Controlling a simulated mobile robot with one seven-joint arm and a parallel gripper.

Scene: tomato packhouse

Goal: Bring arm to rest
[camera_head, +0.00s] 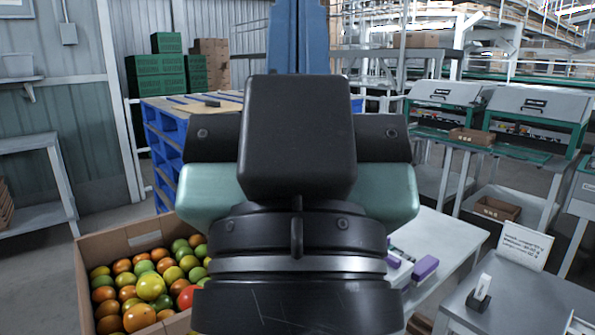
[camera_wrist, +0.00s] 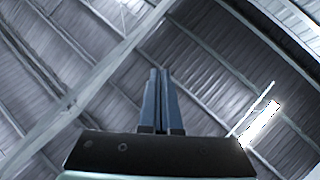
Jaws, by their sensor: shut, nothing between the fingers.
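My gripper (camera_wrist: 160,72) points up at the roof in the wrist view, its two blue fingers close together with nothing between them. In the head view, my gripper (camera_head: 298,8) stands upright in the middle of the picture, its blue fingers running out of the top edge. The dark wrist housing in front of it hides the middle of the scene. The gripper is apart from all objects in view.
A cardboard box (camera_head: 97,290) of red, orange, yellow and green tomatoes stands at lower left. A blue pallet stack (camera_head: 166,150) is behind. White tables (camera_head: 440,240) with purple items and a sign (camera_head: 525,246) are at right. Grey-green machines (camera_head: 535,108) stand farther back.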

